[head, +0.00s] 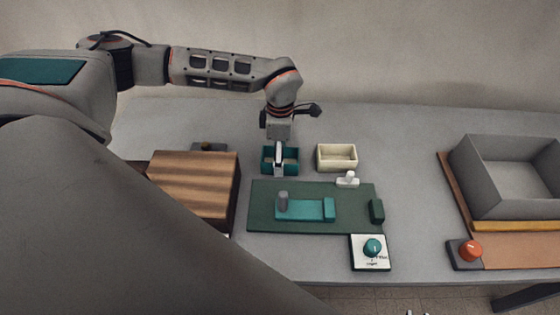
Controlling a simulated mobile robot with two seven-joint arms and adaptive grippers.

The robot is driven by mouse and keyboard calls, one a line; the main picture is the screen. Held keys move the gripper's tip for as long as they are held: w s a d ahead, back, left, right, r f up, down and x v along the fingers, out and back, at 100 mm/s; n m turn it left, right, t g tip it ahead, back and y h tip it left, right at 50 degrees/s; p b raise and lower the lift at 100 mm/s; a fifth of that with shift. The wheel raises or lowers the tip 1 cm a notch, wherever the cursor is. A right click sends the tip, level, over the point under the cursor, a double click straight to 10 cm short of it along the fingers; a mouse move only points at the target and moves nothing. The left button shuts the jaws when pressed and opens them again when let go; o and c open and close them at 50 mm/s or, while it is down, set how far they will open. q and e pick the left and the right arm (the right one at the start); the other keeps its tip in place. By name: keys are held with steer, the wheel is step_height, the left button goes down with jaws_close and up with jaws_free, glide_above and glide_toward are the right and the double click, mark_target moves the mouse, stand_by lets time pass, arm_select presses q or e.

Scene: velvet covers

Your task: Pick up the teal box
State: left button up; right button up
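A small open-topped teal box (294,161) stands on the grey table behind the green mat. My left gripper (279,158) points straight down over the middle of this box. Its fingers overlap the box's middle and front wall and hide part of its inside. I see the fingers nearly edge-on, so I cannot tell whether they are open or closed on the wall. The box looks level and appears to rest on the table. My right gripper is not recognisable in the head view.
A cream box (337,164) stands just right of the teal one. A wooden box (190,183) is at left. A grey bin (490,185) and orange button (471,250) are at right.

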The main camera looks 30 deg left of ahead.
arm_select(q)
steer(key=shift+f, duration=0.6)
steer(key=c, duration=1.2)
steer(key=shift+r, duration=0.15)
